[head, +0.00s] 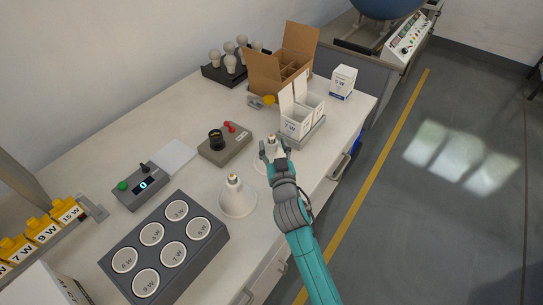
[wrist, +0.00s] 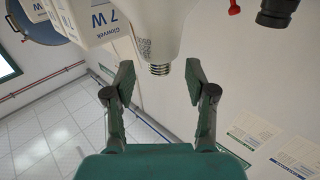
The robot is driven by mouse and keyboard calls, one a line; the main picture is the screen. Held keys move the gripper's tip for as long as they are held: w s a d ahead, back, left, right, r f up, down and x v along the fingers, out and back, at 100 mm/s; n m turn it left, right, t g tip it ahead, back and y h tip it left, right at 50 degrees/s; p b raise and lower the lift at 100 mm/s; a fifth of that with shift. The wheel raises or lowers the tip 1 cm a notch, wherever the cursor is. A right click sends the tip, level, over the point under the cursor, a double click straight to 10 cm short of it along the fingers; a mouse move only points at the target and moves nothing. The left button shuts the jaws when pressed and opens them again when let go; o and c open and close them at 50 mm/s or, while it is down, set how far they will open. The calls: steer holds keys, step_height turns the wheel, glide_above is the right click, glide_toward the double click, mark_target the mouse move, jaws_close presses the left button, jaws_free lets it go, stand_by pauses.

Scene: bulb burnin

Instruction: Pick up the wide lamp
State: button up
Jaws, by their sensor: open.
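Two white cone-shaped lamps stand cap-up on the bench in the head view. One lamp (head: 237,202) stands in the clear, and the other lamp (head: 261,165) is partly hidden behind my gripper (head: 275,149). I cannot tell for sure which is the wide lamp. In the wrist view my gripper (wrist: 158,82) is open, with its fingers to either side of the metal screw cap (wrist: 160,69) of a white lamp (wrist: 155,30). I see no clear contact between the fingers and the cap.
White open boxes (head: 295,126) marked 7 W stand just behind my gripper. A grey tester with a black socket and red lever (head: 225,144) lies to the left. A grey rack (head: 187,218) with several marked round holes is at front left. A cardboard carton (head: 276,74) stands behind.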

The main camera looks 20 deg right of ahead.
mark_target(272, 142)
steer(key=shift+w+d, duration=0.2)
steer(key=shift+w, duration=1.5)
jaws_close()
steer(key=shift+r, duration=0.1)
